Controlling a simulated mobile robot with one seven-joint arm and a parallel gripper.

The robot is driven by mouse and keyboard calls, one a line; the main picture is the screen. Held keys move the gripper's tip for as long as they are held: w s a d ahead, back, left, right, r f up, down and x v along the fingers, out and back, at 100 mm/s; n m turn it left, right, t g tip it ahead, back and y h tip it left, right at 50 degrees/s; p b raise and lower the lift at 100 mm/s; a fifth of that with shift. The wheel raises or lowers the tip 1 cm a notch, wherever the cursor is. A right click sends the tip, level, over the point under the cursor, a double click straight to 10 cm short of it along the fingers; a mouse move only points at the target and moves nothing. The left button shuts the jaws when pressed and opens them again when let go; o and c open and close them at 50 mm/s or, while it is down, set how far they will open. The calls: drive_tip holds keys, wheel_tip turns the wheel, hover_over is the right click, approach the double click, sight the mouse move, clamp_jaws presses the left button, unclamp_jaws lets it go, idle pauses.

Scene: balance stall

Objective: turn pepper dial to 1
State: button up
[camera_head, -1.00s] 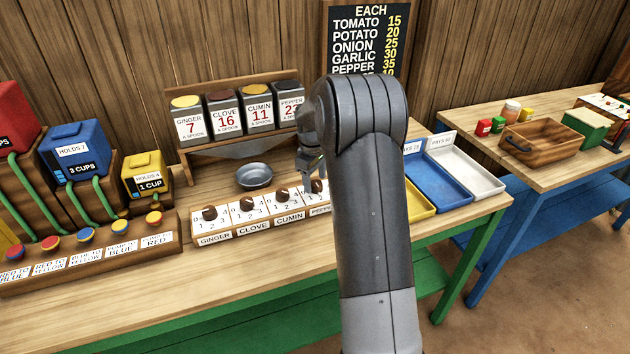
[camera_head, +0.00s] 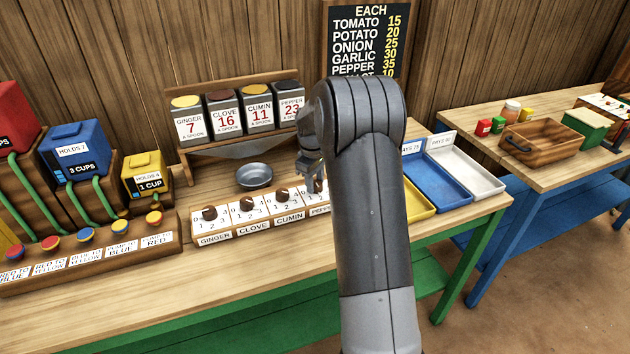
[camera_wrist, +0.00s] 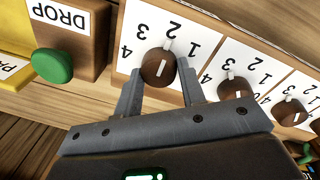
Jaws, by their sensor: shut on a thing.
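The pepper dial (camera_wrist: 158,68) is a round brown knob with a white pointer on a white plate numbered around it. In the wrist view, which sees the plate upside down, its pointer is directed at about the 2. My gripper (camera_wrist: 160,84) has one finger on each side of this knob and is shut on it. In the head view my gripper (camera_head: 314,180) reaches down to the right end of the dial row, above the partly hidden PEPPER label (camera_head: 319,210). There the fingers and arm hide most of the dial.
The cumin dial (camera_wrist: 235,88) is close beside my gripper. A green DROP button (camera_wrist: 52,66) is on the other side. A metal bowl (camera_head: 254,176) stands behind the dials, under the spice rack (camera_head: 230,142). Yellow, blue and white trays lie right of my arm.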

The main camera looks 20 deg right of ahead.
drive_tip(key=shift+m, duration=0.4)
drive_tip(key=m, duration=0.4)
drive_tip(key=shift+m+g, duration=0.4)
drive_tip(key=shift+m, duration=1.6)
drive_tip(key=o, duration=1)
drive_tip(key=shift+w, duration=0.1)
drive_tip(key=shift+a+r, duration=0.2)
drive_tip(key=shift+r, duration=2.5)
drive_tip(key=shift+a+r, duration=0.15)
drive_tip(key=shift+r, duration=2.55)
